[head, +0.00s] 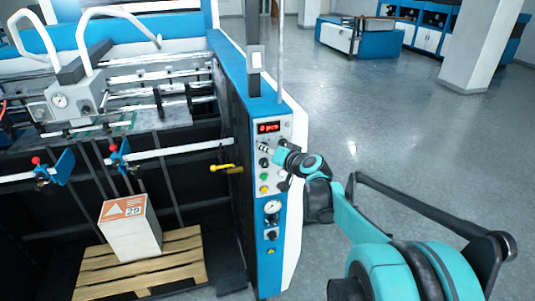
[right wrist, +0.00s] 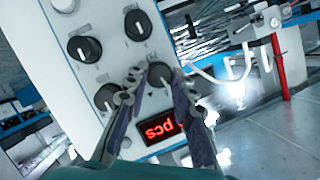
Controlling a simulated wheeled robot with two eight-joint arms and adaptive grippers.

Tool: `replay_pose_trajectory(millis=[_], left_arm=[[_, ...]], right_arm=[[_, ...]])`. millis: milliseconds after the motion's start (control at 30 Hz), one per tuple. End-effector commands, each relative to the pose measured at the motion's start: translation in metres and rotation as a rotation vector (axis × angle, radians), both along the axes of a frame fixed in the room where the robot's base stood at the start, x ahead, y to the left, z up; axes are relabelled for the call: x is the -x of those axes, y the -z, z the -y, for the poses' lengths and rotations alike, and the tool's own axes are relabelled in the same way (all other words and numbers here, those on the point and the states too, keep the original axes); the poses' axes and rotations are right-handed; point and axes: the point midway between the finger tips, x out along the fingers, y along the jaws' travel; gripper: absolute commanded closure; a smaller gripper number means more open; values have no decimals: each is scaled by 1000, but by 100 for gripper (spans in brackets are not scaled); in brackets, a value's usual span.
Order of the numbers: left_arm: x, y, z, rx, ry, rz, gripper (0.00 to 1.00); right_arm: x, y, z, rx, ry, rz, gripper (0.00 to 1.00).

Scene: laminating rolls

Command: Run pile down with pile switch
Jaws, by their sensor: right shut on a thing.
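The control panel (head: 273,185) is on the end post of the blue and white machine, with a red lit display (head: 268,127) near its top. My right gripper (head: 265,148) reaches it from the right. In the right wrist view its fingers are shut around a black rotary knob (right wrist: 160,72) beside the red display (right wrist: 163,128), which reads "pcs". I cannot read a label that names this knob the pile switch. The pile, a white block with an orange top marked 29 (head: 130,232), stands on a wooden pallet (head: 185,262) inside the machine. My left gripper is out of view.
More black knobs (right wrist: 84,47) sit close to the held one. A green button (head: 264,176), a yellow button (head: 264,189) and a gauge (head: 271,208) are lower on the panel. A yellow handle (head: 226,168) sticks out left of the panel.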

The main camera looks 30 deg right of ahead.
Motion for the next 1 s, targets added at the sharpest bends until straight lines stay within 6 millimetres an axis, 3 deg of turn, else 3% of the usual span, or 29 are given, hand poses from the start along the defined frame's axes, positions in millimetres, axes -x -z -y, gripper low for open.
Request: replay_pose_trajectory(millis=[400,867,900,967,1000], left_arm=[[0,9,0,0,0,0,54],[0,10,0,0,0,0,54],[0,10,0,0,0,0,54],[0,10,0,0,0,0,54],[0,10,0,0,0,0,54]], right_arm=[[0,1,1,-162,1,39,100],[0,0,1,-176,1,43,100],[0,0,1,-176,1,43,73],[0,1,1,-176,1,43,57],[0,1,1,-176,1,43,55]])
